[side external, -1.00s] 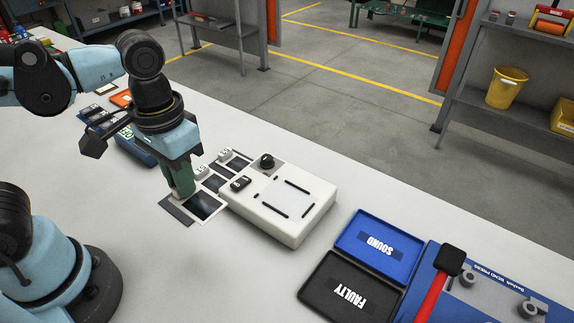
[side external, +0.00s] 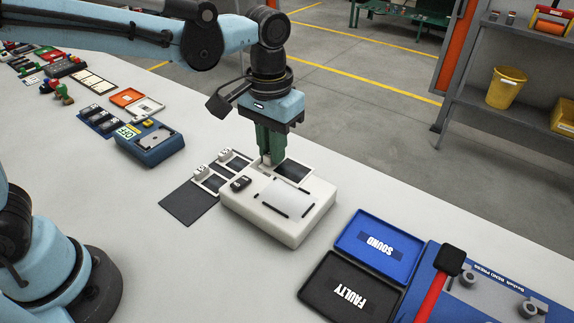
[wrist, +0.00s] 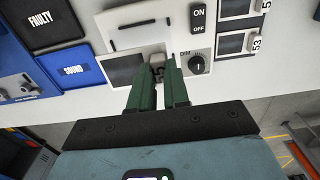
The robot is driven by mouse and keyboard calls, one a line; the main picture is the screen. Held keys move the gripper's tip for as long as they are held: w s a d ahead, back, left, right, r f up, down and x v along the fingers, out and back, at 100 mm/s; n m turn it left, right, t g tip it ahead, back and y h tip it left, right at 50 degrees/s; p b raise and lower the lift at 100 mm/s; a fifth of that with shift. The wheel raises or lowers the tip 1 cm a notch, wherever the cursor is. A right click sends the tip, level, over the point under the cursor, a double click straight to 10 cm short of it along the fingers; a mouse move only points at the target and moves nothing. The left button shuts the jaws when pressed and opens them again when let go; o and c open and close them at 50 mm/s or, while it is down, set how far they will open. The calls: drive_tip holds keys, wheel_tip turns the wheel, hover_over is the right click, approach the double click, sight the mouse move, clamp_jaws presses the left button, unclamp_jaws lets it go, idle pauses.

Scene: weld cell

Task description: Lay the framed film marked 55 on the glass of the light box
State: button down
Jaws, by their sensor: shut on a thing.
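My gripper (side external: 268,160) is shut on the tab of a white-framed dark film (side external: 293,171). In the wrist view the film (wrist: 125,70) sticks out left of the green fingers (wrist: 158,78), and the tab's mark is partly hidden and hard to read. The film is over the back part of the white light box (side external: 258,217), beside the glass; its height above the box is hard to tell. The pale glass (side external: 286,197) is bare between black strips, and also shows in the wrist view (wrist: 143,36).
Two other framed films (side external: 211,181) (side external: 235,160) lie left of the box; one reads 53 in the wrist view (wrist: 237,43). The SOUND tray (side external: 347,240) and FAULTY tray (side external: 310,285) stand to the right. An ON/OFF switch (side external: 241,183) sits on the box.

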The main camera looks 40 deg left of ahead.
drive_tip(key=shift+f, duration=3.7)
drive_tip(key=shift+f, duration=0.1)
drive_tip(key=c, duration=1)
unclamp_jaws()
drive_tip(key=shift+r, duration=3.55)
drive_tip(key=shift+a, duration=0.1)
